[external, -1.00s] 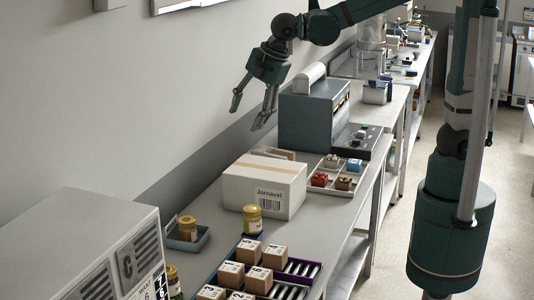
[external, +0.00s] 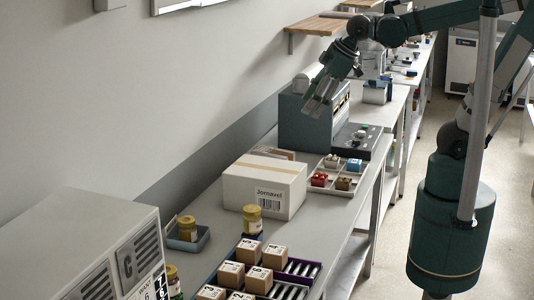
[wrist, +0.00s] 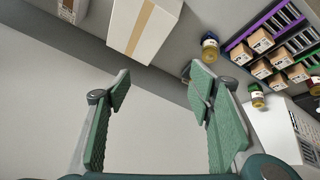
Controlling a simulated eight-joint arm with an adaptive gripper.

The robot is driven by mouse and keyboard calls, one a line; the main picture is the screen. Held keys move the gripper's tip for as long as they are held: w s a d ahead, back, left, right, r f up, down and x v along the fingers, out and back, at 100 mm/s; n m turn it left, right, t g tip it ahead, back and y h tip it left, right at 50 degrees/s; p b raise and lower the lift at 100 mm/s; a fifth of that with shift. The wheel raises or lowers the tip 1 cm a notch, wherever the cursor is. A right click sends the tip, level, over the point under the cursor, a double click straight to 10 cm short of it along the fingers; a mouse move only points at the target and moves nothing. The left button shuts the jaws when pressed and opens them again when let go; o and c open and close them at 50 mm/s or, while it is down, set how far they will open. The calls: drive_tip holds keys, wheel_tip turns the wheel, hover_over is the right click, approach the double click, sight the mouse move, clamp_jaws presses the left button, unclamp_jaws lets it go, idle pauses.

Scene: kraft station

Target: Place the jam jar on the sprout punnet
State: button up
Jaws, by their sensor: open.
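My gripper (external: 318,106) is open and empty, high over the bench in front of the grey machine. Its spread fingers also show in the wrist view (wrist: 160,85). One yellow-lidded jar (external: 252,220) stands right by the carton and also shows in the wrist view (wrist: 210,46). A second jar (external: 187,228) stands in a small blue-grey tray (external: 203,242). A third jar (external: 173,279) is partly hidden by the white cabinet and shows in the wrist view (wrist: 257,97). I cannot tell which is the jam jar, or make out a sprout punnet for sure.
A carton (external: 262,185) marked Jornavel stands mid-bench. Small numbered boxes (external: 231,273) sit in front by a purple rack (external: 305,270). The grey machine (external: 300,120) stands farther back. The white cabinet (external: 90,250) fills the near left.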

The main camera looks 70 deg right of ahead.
drive_tip(key=s+d+f+m+t, duration=0.1)
drive_tip(key=s+d+f+m, duration=0.2)
drive_tip(key=s+d+m, duration=0.2)
drive_tip(key=shift+s+d+f+m, duration=0.35)
drive_tip(key=shift+s+d, duration=0.25)
drive_tip(key=shift+s, duration=1)
